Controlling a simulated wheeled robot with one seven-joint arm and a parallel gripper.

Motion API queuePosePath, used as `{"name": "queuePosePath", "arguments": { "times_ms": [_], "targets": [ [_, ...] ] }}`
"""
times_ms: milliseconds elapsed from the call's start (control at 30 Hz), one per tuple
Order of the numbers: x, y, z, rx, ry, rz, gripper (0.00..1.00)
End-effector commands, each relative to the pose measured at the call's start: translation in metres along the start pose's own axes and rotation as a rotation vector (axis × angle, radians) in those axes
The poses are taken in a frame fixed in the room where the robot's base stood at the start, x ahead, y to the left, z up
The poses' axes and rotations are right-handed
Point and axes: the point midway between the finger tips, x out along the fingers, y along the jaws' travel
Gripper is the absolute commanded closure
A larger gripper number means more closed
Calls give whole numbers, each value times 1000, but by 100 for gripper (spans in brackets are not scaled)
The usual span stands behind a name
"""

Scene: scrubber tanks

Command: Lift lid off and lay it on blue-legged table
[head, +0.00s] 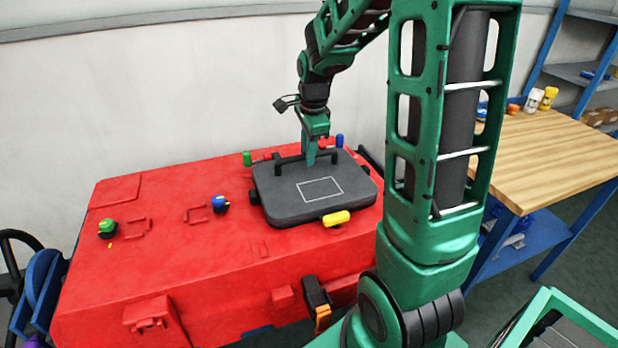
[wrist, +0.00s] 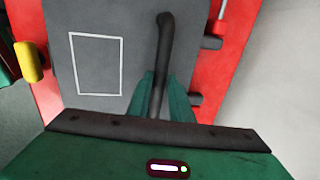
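The dark grey lid (head: 285,200), with a white outlined rectangle on top, lies flat on the red tank (head: 180,255). It fills much of the wrist view (wrist: 95,25). A black bar handle (head: 290,160) stands on the lid and also runs down the wrist view (wrist: 164,40). My gripper (head: 311,157) points down at the handle, with one green finger on each side and close against the bar; it appears shut on it. The table with blue legs (head: 545,150) has a light wooden top and stands at the right, partly behind my arm.
Yellow (head: 336,218), green (head: 247,158) and blue (head: 339,140) knobs surround the lid. Green and blue caps also sit on the tank's left part. Small bottles (head: 534,98) stand at the table's back edge; its front is clear. A green crate (head: 560,315) is at lower right.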

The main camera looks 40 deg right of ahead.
Motion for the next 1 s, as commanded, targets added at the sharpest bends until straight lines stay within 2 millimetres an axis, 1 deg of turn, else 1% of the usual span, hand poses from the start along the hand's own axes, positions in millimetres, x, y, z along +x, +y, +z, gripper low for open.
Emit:
{"name": "queuePosePath", "arguments": {
  "times_ms": [33,133,233,400,433,467,500,867,1000],
  "targets": [
    [7,1,0,0,0,3,81],
    [15,1,0,0,0,2,81],
    [18,0,0,0,0,0,81],
    [18,0,0,0,0,0,81],
    [18,0,0,0,0,0,83],
    [18,0,0,0,0,0,90],
    [18,0,0,0,0,-1,100],
    [16,-1,0,0,0,-3,100],
    [4,-4,0,0,0,-5,100]
  ]
}}
